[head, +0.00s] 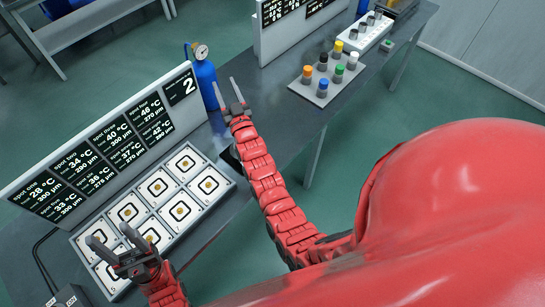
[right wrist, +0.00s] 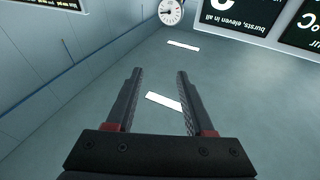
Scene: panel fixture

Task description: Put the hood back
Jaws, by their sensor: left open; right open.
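I cannot pick out a hood for certain in either view. A light panel (head: 210,170) with several square spots, each with a small gold centre, lies on the dark table. My left gripper (head: 115,240) is open and empty above the panel's near left corner, hiding part of its spots. My right gripper (head: 227,88) is open and empty, raised in front of the blue cylinder beyond the panel's right end. In the right wrist view its two fingers (right wrist: 158,76) stand apart with nothing between them.
A board (head: 100,150) with temperatures and a "2" stands behind the panel. A blue cylinder (head: 206,82) with a gauge (head: 201,51) stands at its right end. A tray of coloured knobs (head: 325,82) and a white block (head: 366,32) lie farther right.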

